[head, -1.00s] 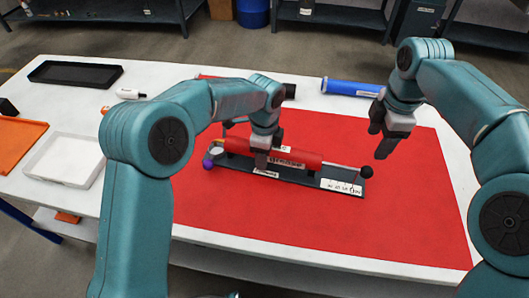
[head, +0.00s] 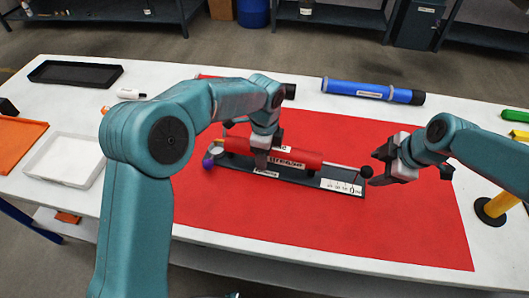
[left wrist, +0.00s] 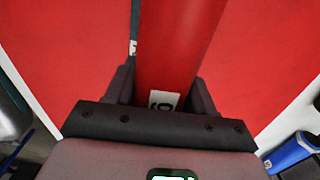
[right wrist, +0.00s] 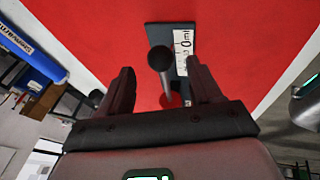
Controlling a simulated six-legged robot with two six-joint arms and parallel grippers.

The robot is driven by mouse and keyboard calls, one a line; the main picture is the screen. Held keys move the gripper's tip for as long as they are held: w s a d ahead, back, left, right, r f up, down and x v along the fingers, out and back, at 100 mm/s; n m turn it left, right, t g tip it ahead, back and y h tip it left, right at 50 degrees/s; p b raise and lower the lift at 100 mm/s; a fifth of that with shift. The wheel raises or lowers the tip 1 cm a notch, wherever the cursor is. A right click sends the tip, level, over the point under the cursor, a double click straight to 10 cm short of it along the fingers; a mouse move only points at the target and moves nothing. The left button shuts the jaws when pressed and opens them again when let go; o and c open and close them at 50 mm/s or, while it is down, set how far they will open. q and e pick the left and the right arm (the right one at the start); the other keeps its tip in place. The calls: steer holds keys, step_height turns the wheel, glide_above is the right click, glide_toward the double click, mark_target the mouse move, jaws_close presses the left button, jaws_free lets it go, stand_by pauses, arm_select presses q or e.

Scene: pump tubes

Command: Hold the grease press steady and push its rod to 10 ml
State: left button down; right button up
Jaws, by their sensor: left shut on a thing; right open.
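The grease press is a red tube (head: 303,160) lying on a dark base (head: 318,183) on the red mat. A thin rod with a black ball knob (head: 366,172) sticks out of its right end, over a white scale label (head: 341,186). My left gripper (head: 262,158) is shut around the red tube, whose body also fills the middle of the left wrist view (left wrist: 180,50). My right gripper (head: 378,168) is open just right of the knob. In the right wrist view the knob (right wrist: 159,58) lies ahead of and between the open fingers (right wrist: 162,85), apart from them.
A blue tube (head: 366,91) lies at the table's back. A yellow part on a black disc (head: 492,209) and a green item (head: 515,115) are at the right. A white tray (head: 66,160), orange tray (head: 17,143) and black tray (head: 75,73) are at the left. The front mat is clear.

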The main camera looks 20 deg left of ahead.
mark_target(370, 170)
steer(key=shift+x, duration=2.75)
steer(key=c, duration=1.1)
